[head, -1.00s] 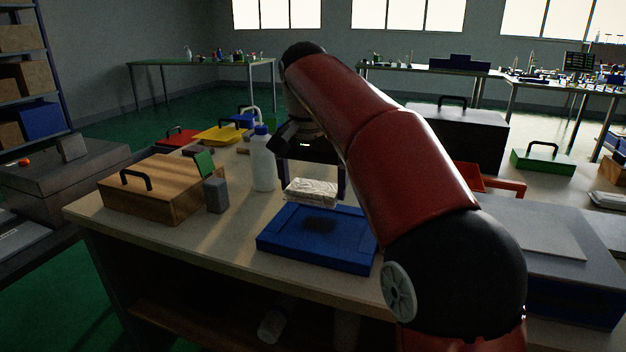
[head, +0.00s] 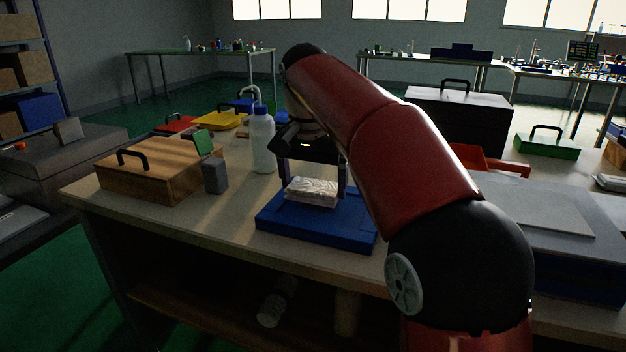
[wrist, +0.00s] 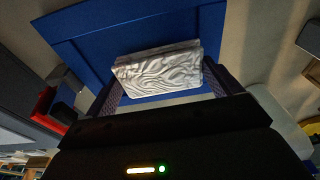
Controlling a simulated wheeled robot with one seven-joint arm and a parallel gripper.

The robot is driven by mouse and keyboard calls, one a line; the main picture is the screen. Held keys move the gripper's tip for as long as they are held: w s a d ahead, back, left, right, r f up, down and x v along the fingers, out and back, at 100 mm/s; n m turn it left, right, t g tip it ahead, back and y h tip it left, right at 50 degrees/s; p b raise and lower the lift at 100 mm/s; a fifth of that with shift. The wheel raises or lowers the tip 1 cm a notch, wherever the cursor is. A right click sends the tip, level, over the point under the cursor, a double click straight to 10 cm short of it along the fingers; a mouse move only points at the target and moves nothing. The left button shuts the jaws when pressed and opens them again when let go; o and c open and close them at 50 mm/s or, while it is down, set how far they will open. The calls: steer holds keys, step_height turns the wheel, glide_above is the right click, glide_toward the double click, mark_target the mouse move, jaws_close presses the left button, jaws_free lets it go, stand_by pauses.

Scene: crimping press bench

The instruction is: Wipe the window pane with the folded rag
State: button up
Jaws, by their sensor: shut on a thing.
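The folded rag (head: 312,191) is a pale, wrinkled block held between the two fingers of my gripper (head: 313,187). In the wrist view the rag (wrist: 160,72) spans between the dark fingers. Below it, a flat blue framed panel (head: 280,233) lies on the bench, apparently the window pane. The rag is over the panel's middle to far part, very low; I cannot tell whether it touches. The panel also fills the top of the wrist view (wrist: 110,30). The panel's surface under the rag is hidden, and no dark patch shows on the visible part.
A white bottle with a blue cap (head: 262,145) stands close left of my gripper. A grey block (head: 215,175) and a wooden case (head: 160,175) are further left. A grey-topped case (head: 545,215) stands right of my arm. The bench front-left is clear.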

steer(key=shift+f+b, duration=0.3)
steer(key=shift+f, duration=0.3)
steer(key=o, duration=0.6)
steer(key=shift+r+p, duration=0.4)
steer(key=shift+p, duration=0.2)
steer(key=c, duration=0.7)
steer(key=shift+o, duration=0.2)
steer(key=shift+d, duration=0.1)
